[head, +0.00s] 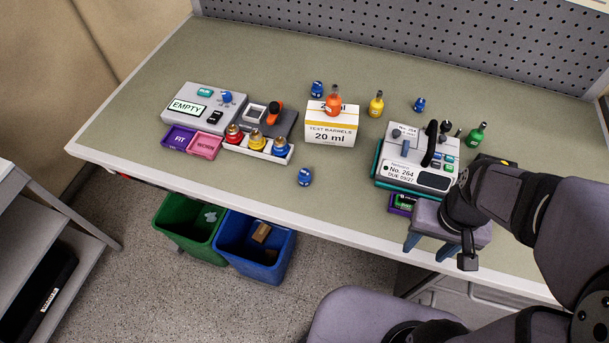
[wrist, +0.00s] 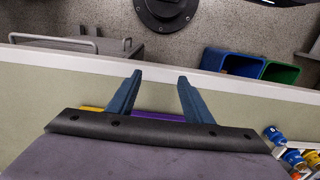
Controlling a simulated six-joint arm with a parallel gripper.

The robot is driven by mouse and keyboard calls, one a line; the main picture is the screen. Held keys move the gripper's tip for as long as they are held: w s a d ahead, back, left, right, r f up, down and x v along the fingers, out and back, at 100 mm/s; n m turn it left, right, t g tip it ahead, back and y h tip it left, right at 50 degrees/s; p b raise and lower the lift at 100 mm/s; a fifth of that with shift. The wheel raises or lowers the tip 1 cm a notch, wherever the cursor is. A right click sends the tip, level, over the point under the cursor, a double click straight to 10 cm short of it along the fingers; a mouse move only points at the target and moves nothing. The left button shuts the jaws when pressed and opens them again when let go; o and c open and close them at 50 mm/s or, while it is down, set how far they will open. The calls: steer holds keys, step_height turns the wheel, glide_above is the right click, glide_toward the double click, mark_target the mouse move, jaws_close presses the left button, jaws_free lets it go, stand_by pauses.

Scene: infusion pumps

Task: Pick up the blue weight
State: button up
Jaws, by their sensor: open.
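The blue weight (head: 279,147), with a gold-coloured top, sits at the right end of a white rack (head: 266,154), beside a yellow weight (head: 256,141) and a red weight (head: 234,134). My gripper (head: 429,247) is open and empty over the bench's front edge, well to the right of the rack. Its two blue-grey fingers (wrist: 160,77) point toward the edge in the wrist view, with nothing between their tips.
A small blue bottle (head: 304,176) stands right of the rack near the front edge. A 20 ml box (head: 330,129) with an orange bottle (head: 333,100), a grey pump (head: 203,106) and another device (head: 417,160) stand around. Green (head: 189,226) and blue (head: 255,246) bins are below.

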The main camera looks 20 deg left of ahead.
mark_target(310, 168)
steer(key=shift+r, duration=0.1)
